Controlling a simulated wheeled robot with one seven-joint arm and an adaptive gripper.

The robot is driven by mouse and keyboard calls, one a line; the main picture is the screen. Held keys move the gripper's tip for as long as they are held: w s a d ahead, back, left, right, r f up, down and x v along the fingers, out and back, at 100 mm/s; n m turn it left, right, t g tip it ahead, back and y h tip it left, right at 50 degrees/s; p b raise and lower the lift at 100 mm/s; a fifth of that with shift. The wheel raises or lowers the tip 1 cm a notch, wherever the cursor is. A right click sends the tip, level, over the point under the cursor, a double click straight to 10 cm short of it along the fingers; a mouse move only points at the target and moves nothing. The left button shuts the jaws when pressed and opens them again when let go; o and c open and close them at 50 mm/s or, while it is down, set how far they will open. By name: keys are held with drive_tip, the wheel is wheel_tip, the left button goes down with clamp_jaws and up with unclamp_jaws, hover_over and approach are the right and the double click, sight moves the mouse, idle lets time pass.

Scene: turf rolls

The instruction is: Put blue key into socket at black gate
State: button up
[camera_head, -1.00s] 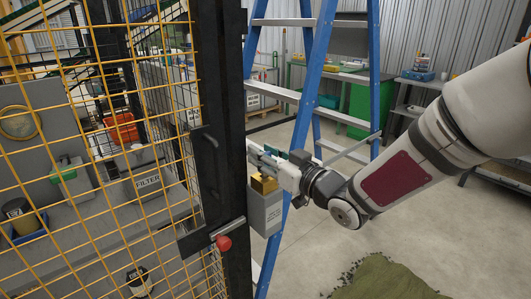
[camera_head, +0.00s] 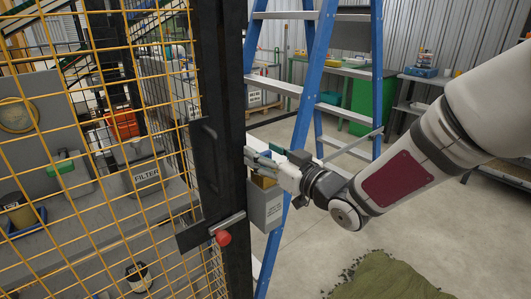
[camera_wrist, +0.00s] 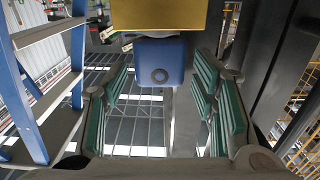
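The blue key (camera_wrist: 160,62), a block with a dark ring on its face, shows in the wrist view. It lies between my fingers, with a narrow gap to the green pads, close beside a brass-coloured block (camera_wrist: 165,16). My gripper (camera_head: 265,160) is open at the gate post; its green-padded fingers flank the key. In the head view a grey box (camera_head: 265,208) with a brass top sits on the black gate (camera_head: 222,120). The key is hidden there by my gripper. I cannot tell how deep the key sits in any socket.
A blue stepladder (camera_head: 318,75) stands close behind my gripper. Yellow mesh (camera_head: 95,215) fills the left side. A green turf heap (camera_head: 385,278) lies on otherwise open floor at right.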

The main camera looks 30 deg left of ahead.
drive_tip(key=v, duration=1.2)
idle(0.4)
drive_tip(key=w+d+r+m+t+h+p, duration=0.1)
drive_tip(key=w+d+m+t+h, duration=0.1)
drive_tip(key=d+h, duration=0.4)
drive_tip(key=w+d+r+m+t+h+p, duration=0.1)
drive_tip(key=w+d+r+m+t+h, duration=0.15)
drive_tip(key=d, duration=0.55)
drive_tip(key=s+d+r+m+h, duration=0.1)
drive_tip(key=s+d+h, duration=0.15)
drive_tip(key=d, duration=0.35)
drive_tip(key=s+d+r+m+h, duration=0.1)
drive_tip(key=d+m+h, duration=0.1)
drive_tip(key=d+h, duration=0.3)
drive_tip(key=s+d+m+g+p, duration=0.1)
drive_tip(key=s+d+m+g, duration=0.2)
drive_tip(key=s, duration=0.9)
drive_tip(key=s+d+m+g+p, duration=0.1)
drive_tip(key=s+d+m+g, duration=0.2)
drive_tip(key=s+d, duration=0.4)
drive_tip(key=s+r+g, duration=0.1)
drive_tip(key=s, duration=0.4)
drive_tip(key=shift+s+h+p, duration=0.3)
drive_tip(key=shift+s+p, duration=0.05)
drive_tip(key=shift+p, duration=0.05)
